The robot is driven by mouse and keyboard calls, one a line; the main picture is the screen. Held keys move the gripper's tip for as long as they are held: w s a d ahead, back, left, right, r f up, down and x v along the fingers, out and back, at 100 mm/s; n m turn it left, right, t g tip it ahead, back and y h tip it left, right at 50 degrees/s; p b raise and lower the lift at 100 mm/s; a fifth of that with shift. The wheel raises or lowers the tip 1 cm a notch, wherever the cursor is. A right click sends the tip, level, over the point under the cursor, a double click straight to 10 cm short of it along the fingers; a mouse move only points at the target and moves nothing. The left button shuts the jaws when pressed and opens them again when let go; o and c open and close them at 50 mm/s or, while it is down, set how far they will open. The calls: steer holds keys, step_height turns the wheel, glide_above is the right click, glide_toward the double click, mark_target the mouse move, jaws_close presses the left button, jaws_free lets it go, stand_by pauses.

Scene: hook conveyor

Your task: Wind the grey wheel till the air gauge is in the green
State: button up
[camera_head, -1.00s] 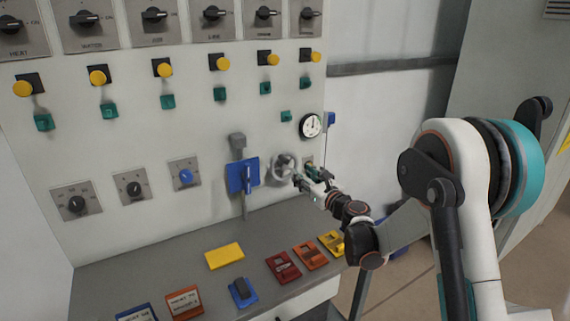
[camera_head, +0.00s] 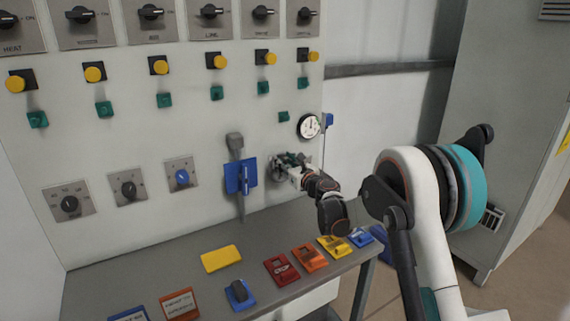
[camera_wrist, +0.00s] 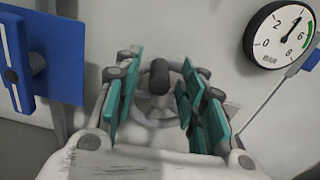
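The grey wheel (camera_wrist: 150,112) is on the panel, seen between my fingers in the wrist view, with a dark knob (camera_wrist: 159,80) standing out towards the camera. In the head view the wheel (camera_head: 275,170) is mostly hidden by my gripper (camera_head: 290,160). My gripper (camera_wrist: 160,90) is open, with teal finger pads left and right of the knob and gaps to it. The air gauge (camera_wrist: 279,36), marked BAR, has its needle pointing up and right, short of the green band at its right edge. The gauge (camera_head: 308,126) also shows in the head view.
A blue plate with a lever (camera_head: 241,176) is mounted just left of the wheel. A small blue part (camera_head: 327,121) is right of the gauge. Below, the grey shelf (camera_head: 205,291) carries several coloured blocks, including a yellow one (camera_head: 221,258).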

jaws_close()
steer(key=shift+s+a+n, duration=0.1)
steer(key=shift+a+n, duration=0.05)
steer(key=shift+n, duration=0.15)
